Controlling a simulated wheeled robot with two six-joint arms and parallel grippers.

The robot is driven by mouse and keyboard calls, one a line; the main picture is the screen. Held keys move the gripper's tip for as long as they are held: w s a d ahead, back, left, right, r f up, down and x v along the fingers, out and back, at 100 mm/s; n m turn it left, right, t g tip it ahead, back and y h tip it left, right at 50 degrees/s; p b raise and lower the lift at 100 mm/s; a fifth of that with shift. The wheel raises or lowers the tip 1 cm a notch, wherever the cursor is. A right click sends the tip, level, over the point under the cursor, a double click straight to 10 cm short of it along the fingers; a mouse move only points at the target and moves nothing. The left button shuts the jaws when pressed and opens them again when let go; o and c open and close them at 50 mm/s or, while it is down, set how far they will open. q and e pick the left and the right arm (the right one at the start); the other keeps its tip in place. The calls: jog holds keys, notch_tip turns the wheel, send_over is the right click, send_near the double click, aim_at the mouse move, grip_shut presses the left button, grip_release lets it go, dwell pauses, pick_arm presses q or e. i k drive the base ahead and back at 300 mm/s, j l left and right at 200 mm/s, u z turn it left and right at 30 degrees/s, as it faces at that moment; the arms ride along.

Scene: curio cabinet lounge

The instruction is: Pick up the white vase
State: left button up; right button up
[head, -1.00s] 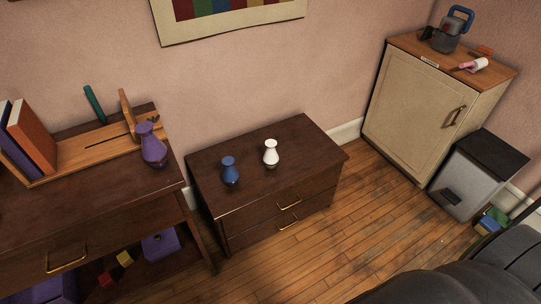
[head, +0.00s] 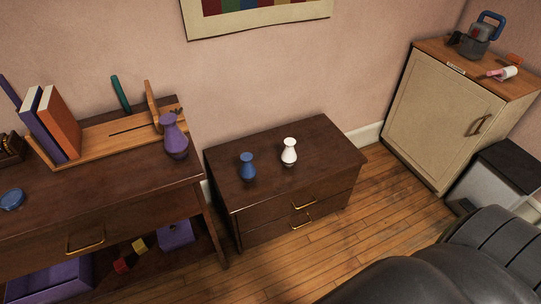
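The white vase (head: 289,152) stands upright on top of a low dark-wood drawer cabinet (head: 320,140), near the middle of the head view. A blue vase (head: 247,167) stands upright to its left on the same top, with a small gap between them. Neither of my grippers shows in the head view.
A purple vase (head: 174,137) stands on the taller dark desk (head: 90,205) at left, with books (head: 58,122) and a wooden rack. A beige cabinet (head: 440,115) and a grey bin (head: 495,175) stand at right. A black padded seat (head: 430,275) fills the lower right. Wooden floor (head: 300,255) is open before the drawers.

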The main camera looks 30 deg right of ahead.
aim_at(289, 157)
jog(key=i+l+u, duration=0.1)
jog(key=l+u, duration=0.2)
jog(key=l, duration=0.4)
jog(key=l+u, duration=0.35)
jog(key=l, duration=0.35)
jog(key=l+u, duration=0.2)
jog(key=l, duration=2.6)
jog(key=k, duration=0.05)
